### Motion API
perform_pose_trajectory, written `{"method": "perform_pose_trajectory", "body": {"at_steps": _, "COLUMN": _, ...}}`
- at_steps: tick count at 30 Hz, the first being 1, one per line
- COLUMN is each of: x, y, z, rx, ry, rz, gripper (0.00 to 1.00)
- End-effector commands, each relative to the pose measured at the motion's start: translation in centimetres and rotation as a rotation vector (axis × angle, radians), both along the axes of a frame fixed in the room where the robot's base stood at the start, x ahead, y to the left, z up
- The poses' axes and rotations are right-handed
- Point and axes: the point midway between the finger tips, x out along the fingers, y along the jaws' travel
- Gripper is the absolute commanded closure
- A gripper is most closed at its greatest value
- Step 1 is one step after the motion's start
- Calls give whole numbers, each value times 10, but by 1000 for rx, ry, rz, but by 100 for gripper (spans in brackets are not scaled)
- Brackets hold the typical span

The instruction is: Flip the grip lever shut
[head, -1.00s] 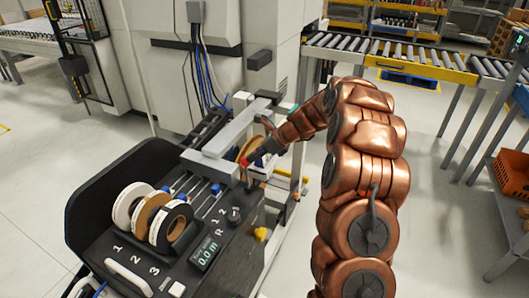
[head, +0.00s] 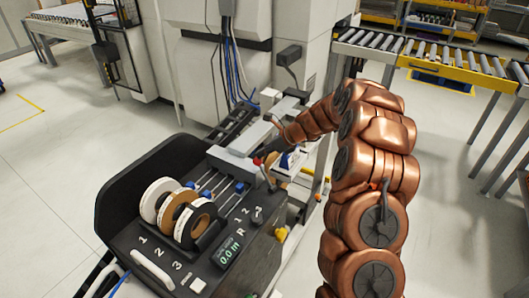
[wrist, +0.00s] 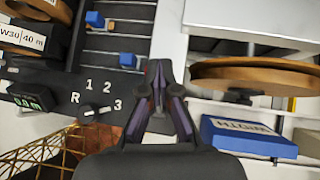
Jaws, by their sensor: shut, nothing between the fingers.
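The grip lever, with a red knob (head: 257,161), stands on the right side of the edge-banding unit (head: 232,163), by the end of its grey top beam. My gripper (wrist: 158,92) is shut and empty in the wrist view, its fingertips at the unit's edge, right of the blue-tabbed guide rods. A dark reddish part shows just past the tips; it may be the lever, mostly hidden by the fingers. In the head view, my gripper is close to the red knob; I cannot tell if they touch.
Three tape rolls (head: 183,215) stand on the console. A selector knob (wrist: 97,111) and a display (head: 229,252) are near. A brown roll (wrist: 255,76) and a blue box (wrist: 245,136) lie right of the gripper. A roller conveyor (head: 440,62) runs behind.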

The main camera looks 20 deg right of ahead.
Motion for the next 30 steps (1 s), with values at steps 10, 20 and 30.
{"method": "perform_pose_trajectory", "body": {"at_steps": 10, "x": -1, "y": 2, "z": -3, "rx": 1, "ry": 4, "rz": 3, "gripper": 100}}
{"method": "perform_pose_trajectory", "body": {"at_steps": 20, "x": -7, "y": -12, "z": 20, "rx": 1, "ry": 2, "rz": 2, "gripper": 100}}
{"method": "perform_pose_trajectory", "body": {"at_steps": 30, "x": -10, "y": -28, "z": 54, "rx": -4, "ry": -3, "rz": 4, "gripper": 100}}
